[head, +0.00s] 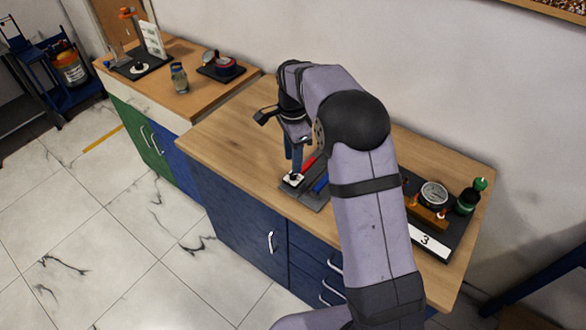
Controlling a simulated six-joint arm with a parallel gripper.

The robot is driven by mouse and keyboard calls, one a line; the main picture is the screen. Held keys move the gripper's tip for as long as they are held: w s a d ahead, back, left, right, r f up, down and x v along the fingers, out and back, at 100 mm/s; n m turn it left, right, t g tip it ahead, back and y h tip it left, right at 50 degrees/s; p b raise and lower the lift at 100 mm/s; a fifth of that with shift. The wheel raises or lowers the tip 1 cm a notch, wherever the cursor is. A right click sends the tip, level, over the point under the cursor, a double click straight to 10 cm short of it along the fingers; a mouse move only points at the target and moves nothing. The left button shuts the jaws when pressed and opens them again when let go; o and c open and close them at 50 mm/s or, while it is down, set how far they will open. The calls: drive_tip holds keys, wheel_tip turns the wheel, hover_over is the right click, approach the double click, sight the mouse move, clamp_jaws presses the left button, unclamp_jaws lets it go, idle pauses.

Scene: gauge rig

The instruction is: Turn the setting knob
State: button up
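My gripper (294,168) points down at the left end of a dark panel on the wooden worktop, its fingertips just above or on a small white plate (291,181) with a dark piece on it. This dark piece may be the setting knob; it is too small and too covered to be sure, and I cannot tell whether the fingers touch it. Whether the fingers are open or shut is also unclear. On the right, a round white gauge (433,194) stands on a dark base beside a label (428,240) reading 3.
Red and blue bars (320,184) lie beside the gripper on the panel. An orange-brown block (428,217) and a dark, green-topped object (470,196) stand by the gauge. My arm hides the middle of the worktop (235,130). Its left part is clear.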

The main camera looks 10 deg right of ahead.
sight(293, 175)
drive_tip(key=shift+f+p, duration=0.8)
drive_tip(key=shift+f, duration=2)
drive_tip(key=shift+c, duration=0.7)
clamp_jaws()
